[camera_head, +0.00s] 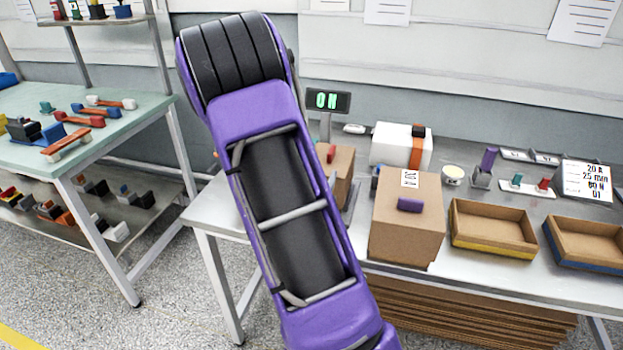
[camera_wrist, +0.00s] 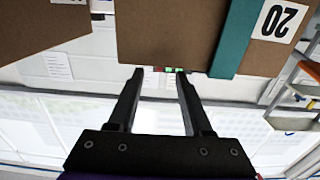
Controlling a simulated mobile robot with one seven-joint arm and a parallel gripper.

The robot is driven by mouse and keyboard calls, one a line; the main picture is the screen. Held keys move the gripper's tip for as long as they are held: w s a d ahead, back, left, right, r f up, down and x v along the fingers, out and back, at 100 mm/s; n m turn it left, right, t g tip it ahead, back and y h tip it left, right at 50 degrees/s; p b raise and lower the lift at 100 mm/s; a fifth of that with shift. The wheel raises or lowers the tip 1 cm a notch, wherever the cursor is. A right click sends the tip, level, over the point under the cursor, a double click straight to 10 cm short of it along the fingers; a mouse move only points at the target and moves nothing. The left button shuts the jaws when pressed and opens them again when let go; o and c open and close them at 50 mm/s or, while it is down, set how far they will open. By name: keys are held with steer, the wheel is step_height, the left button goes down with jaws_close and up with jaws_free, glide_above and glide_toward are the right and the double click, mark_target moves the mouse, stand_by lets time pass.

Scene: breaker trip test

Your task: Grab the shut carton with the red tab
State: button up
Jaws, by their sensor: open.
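In the head view a brown carton with a red tab (camera_head: 343,170) stands on the grey bench, partly hidden behind my purple arm. Its top looks shut. A larger shut brown carton with a purple tab (camera_head: 405,232) stands to its right and nearer. My gripper (camera_wrist: 159,73) shows in the wrist view, open with nothing between its fingers; it is hidden in the head view. Past the fingertips there, a large brown carton (camera_wrist: 165,35) has a teal band and a "20" label. I cannot tell which head-view carton this is. No red tab is clear on it.
Two open cartons, one yellow-edged (camera_head: 492,243) and one blue-edged (camera_head: 590,255), stand at the bench's right. Behind are a white box with an orange band (camera_head: 393,145) and an "ON" display (camera_head: 328,101).

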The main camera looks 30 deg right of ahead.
mark_target(329, 160)
steer(key=x, duration=1)
jaws_close()
stand_by(1.2)
steer(key=shift+r, duration=0.1)
